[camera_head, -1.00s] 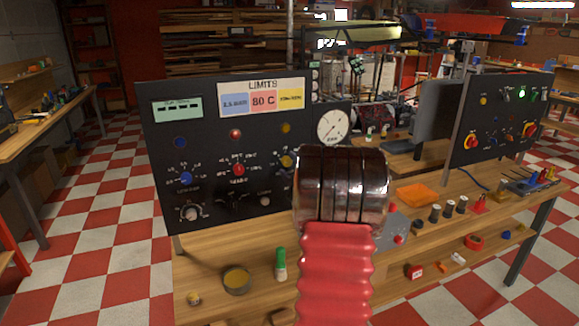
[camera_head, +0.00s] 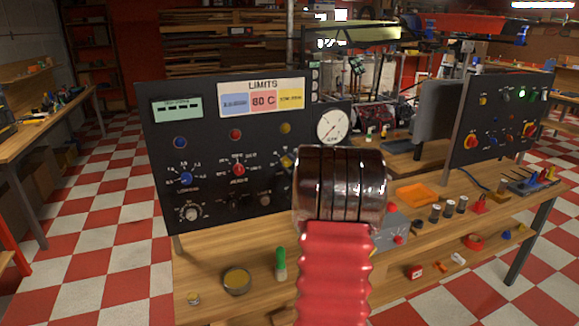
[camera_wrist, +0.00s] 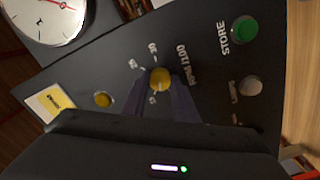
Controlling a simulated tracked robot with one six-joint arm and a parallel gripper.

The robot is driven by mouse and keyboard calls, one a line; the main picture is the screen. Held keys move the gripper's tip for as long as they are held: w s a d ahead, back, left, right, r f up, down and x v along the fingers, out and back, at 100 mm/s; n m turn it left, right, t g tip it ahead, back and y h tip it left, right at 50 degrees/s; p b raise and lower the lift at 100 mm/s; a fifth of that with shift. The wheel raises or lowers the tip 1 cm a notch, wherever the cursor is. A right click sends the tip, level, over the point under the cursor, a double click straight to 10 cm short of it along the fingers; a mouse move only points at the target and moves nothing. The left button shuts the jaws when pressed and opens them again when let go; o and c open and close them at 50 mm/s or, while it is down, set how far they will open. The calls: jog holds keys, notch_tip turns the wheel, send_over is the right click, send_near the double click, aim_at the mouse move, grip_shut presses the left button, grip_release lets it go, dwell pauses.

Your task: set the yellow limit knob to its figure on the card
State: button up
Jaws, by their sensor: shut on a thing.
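The yellow limit knob (camera_wrist: 159,79) sits on the black panel, and my gripper (camera_wrist: 163,88) is shut on it in the wrist view. The knob's scale figures around it are partly readable and partly hidden by my fingers. In the head view the yellow knob (camera_head: 287,161) shows just left of my arm, which hides the gripper's fingers. The limits card (camera_head: 263,97) is at the top of the panel, with blue, red and yellow fields. The red field reads 80 C; the yellow field's figure is too small to read.
The blue knob (camera_head: 186,178) and red knob (camera_head: 239,169) stand left on the same panel. A round white gauge (camera_head: 332,126) is above right. In the wrist view a green button (camera_wrist: 244,30) marked STORE is close by. Cans and a green-topped marker (camera_head: 280,262) stand on the bench.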

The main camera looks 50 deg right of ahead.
jog(key=shift+f+m, duration=0.1)
jog(key=shift+m, duration=1.9)
jog(key=shift+f, duration=0.1)
jog(key=o, duration=1.1)
jog(key=shift+c, duration=0.2)
